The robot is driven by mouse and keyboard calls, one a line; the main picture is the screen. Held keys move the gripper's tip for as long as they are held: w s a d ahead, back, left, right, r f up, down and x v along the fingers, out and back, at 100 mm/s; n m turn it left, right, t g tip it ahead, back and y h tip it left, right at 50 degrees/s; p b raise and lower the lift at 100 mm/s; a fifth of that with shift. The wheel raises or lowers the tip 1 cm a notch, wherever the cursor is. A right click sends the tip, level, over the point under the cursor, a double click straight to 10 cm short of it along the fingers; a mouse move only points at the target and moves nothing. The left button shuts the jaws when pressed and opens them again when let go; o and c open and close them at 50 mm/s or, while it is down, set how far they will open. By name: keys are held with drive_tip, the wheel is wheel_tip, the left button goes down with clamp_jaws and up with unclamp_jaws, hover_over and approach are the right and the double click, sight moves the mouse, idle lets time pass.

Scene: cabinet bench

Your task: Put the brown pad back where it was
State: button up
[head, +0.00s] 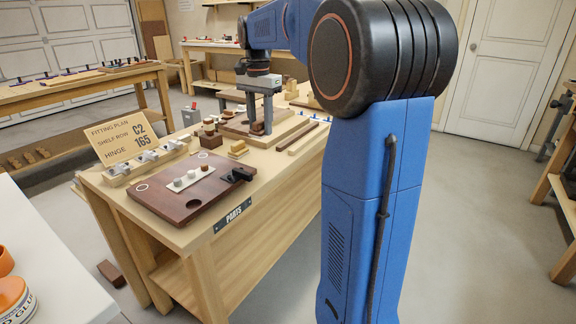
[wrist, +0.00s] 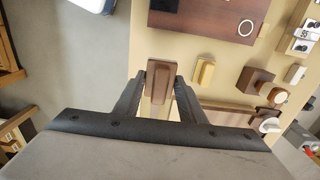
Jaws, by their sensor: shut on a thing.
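My gripper (head: 259,124) is over the far part of the bench, shut on a small brown pad (head: 258,128). In the wrist view, the brown pad (wrist: 160,78) sits between my two fingertips (wrist: 158,84). From these views I cannot tell whether its underside touches the brown board below or hangs just above it. A second, darker brown block (head: 210,140) stands on the bench left of my gripper; it also shows in the wrist view (wrist: 255,80). A yellow block (head: 238,148) lies beside it. The pad's original place is not clear.
A dark red-brown panel (head: 160,205) with a white strip and a black clamp (head: 238,174) lies at the bench's near end. A sign (head: 118,138) stands behind a row of hinges (head: 145,163). Light and brown strips (head: 300,135) lie right of the board.

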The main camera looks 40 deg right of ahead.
hover_over(265, 164)
drive_tip(key=f, duration=0.5)
drive_tip(key=shift+d+f, duration=0.2)
drive_tip(key=shift+f, duration=0.15)
drive_tip(key=shift+w+a+f, duration=0.1)
drive_tip(key=shift+f, duration=2.05)
drive_tip(key=shift+f, duration=0.1)
drive_tip(key=o, duration=1.3)
drive_tip(key=shift+o, duration=0.2)
wheel_tip(265, 164, up, 12)
drive_tip(key=shift+r, duration=0.15)
